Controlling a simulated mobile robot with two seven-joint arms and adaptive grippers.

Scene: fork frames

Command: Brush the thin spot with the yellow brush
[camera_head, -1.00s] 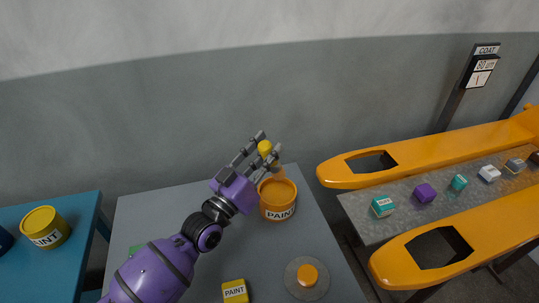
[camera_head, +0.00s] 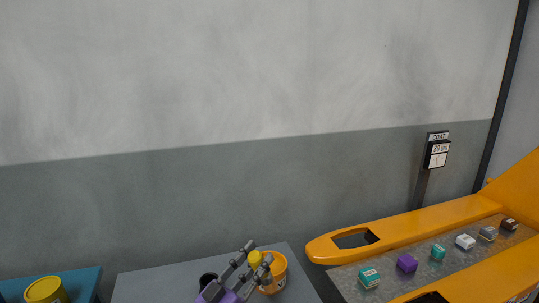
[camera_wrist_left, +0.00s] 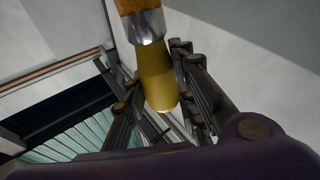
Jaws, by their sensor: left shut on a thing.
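The yellow brush (camera_head: 254,259) is in my left gripper (camera_head: 256,262), at the left rim of an orange paint pot (camera_head: 278,268) in the head view. In the left wrist view, the brush (camera_wrist_left: 157,78) has a yellow handle between the fingers (camera_wrist_left: 160,88), a silver ferrule and an orange-brown end cut off by the picture's top edge. My left gripper is shut on the handle. I cannot tell whether the brush's end is inside the pot. An orange frame (camera_head: 410,226) with a window stands at the right. I cannot make out a thin spot. My right gripper is out of view.
A grey table (camera_head: 150,284) bears the pot. A yellow paint pot (camera_head: 45,291) is on a blue table (camera_head: 84,281) at the left. Several small blocks, one purple (camera_head: 407,263), lie on a grey bench (camera_head: 345,281). A COAT sign (camera_head: 437,150) stands behind.

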